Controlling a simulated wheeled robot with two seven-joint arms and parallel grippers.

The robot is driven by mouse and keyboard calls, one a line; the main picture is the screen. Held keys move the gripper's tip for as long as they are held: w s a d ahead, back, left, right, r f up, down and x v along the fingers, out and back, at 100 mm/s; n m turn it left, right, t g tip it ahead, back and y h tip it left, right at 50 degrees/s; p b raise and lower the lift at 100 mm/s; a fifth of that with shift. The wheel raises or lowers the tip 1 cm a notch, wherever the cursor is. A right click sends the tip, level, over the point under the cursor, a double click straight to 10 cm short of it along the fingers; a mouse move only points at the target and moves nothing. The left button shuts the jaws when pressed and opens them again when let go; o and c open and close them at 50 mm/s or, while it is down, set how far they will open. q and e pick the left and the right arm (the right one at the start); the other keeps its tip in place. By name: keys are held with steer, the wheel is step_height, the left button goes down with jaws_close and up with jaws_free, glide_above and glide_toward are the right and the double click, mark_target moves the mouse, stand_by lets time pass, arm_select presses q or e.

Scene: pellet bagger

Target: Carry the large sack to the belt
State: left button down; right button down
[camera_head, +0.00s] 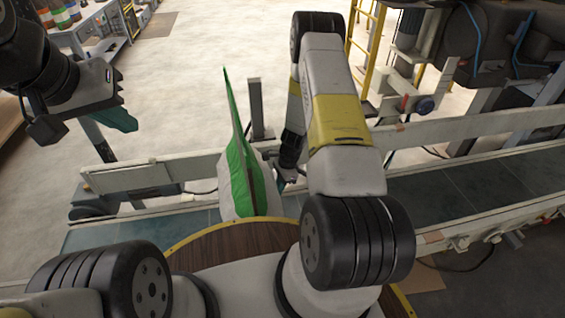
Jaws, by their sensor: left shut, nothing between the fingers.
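The large sack (244,178) is white and green, with a tall pointed top. It is upright in the middle of the view, in front of the belt's far rail. Its lower end overlaps the dark belt (440,207), and I cannot tell whether it rests on it. My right gripper (286,172) is close against the sack's right side, mostly hidden behind my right forearm; its fingers cannot be made out. My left gripper (122,118) is at the upper left, shut and empty, well apart from the sack and above the floor beyond the belt.
A pale far rail (470,124) runs along the belt. A grey post (256,108) stands behind the sack. Machinery (480,40) and a yellow ladder frame (372,45) stand at the back right. A workbench (95,25) is at the back left. Open floor lies between.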

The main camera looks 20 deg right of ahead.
steer(key=shift+s+a, duration=0.25)
steer(key=shift+a, duration=0.95)
